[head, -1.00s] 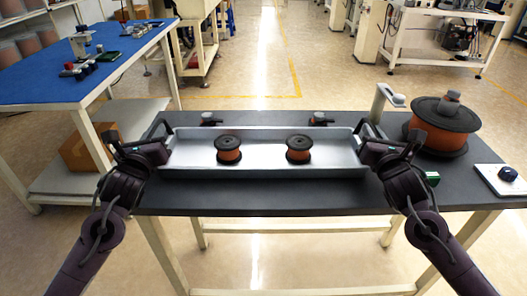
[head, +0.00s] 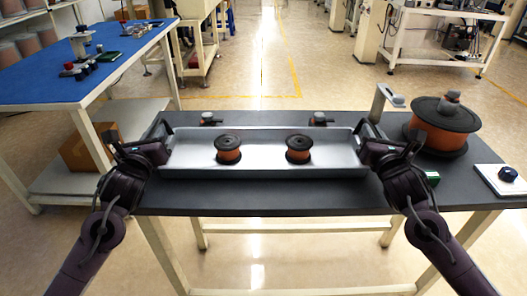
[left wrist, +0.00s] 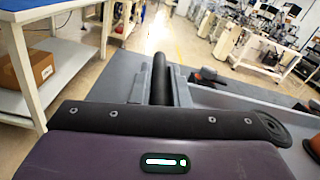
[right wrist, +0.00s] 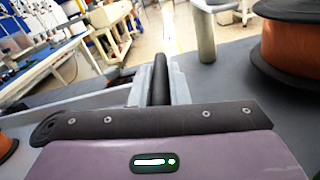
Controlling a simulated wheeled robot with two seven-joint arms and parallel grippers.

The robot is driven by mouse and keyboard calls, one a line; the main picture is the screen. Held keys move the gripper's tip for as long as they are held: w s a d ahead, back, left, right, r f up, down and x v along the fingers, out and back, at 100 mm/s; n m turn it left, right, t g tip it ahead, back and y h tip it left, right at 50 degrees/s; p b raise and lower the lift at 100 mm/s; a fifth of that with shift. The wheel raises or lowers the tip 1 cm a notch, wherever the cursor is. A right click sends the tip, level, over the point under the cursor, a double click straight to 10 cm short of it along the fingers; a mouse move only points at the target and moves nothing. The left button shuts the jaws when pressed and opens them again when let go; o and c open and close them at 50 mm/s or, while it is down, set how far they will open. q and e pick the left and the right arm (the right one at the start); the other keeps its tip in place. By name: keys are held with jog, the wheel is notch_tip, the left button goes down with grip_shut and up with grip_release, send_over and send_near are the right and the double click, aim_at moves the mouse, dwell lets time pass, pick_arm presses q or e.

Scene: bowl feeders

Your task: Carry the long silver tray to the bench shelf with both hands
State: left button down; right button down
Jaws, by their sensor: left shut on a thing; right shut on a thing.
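The long silver tray (head: 265,158) lies lengthwise across the dark table in the head view, with two orange-and-black spools (head: 228,149) (head: 298,149) standing in it. My left gripper (head: 160,138) is shut on the black handle at the tray's left end; the bar between its fingers also shows in the left wrist view (left wrist: 160,80). My right gripper (head: 374,138) is shut on the handle at the right end, which shows in the right wrist view (right wrist: 160,80). The tray looks level; I cannot tell whether it touches the table. A blue-topped bench at left has a lower shelf (head: 50,186).
The dark table (head: 250,199) also carries a large orange spool (head: 440,127), a grey bracket (head: 380,104) and a white pad (head: 500,181). A cardboard box (head: 85,152) sits on the bench's lower shelf. Small parts lie on the blue top (head: 60,55). Floor is clear between.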

pick_arm(q)
jog(key=shift+a, duration=0.1)
